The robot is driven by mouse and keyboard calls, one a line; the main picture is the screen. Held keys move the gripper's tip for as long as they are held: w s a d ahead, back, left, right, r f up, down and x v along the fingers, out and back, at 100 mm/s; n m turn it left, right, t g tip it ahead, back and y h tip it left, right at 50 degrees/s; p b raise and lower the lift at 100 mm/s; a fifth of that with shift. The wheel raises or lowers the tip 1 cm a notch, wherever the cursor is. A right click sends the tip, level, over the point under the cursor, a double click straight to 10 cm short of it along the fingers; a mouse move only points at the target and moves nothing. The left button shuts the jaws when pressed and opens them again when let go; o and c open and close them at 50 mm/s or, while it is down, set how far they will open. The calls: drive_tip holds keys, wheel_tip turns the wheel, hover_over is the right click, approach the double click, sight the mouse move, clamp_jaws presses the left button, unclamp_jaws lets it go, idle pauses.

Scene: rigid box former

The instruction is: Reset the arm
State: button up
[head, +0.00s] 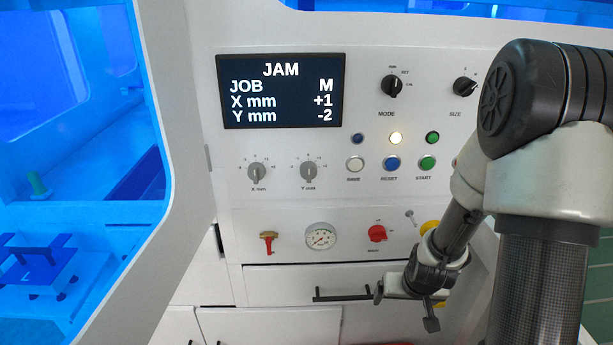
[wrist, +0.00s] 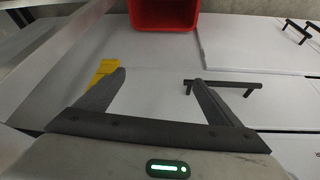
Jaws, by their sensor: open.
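My arm reaches in from the right of the head view and bends down in front of the machine's white panel. My gripper (head: 405,308) is low, near the right end of a black drawer handle (head: 342,295). In the wrist view, my gripper (wrist: 158,77) has its two dark fingers spread with nothing between them. A black handle (wrist: 222,84) shows beside the right fingertip in that view; I cannot tell whether they touch. My arm covers the right part of the panel.
The display (head: 281,91) reads JAM, JOB M, X +1, Y -2. A red switch (head: 377,233) and gauge (head: 321,236) are above the drawer. A red bin (wrist: 163,14) shows in the wrist view.

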wheel_tip(320, 180, up, 10)
drive_tip(key=a, duration=0.3)
drive_tip(key=s+a+r+n+t, duration=0.1)
drive_tip(key=s+a+r, duration=0.2)
drive_tip(key=s+r, duration=0.65)
drive_tip(key=s+a+r, duration=0.3)
drive_tip(key=s+r, duration=0.5)
drive_tip(key=r, duration=0.2)
wheel_tip(320, 180, up, 20)
drive_tip(key=p, duration=2)
drive_tip(key=shift+s+a+r+y+p, duration=0.25)
drive_tip(key=shift+s+y+p, duration=0.1)
drive_tip(key=shift+y+p, duration=0.05)
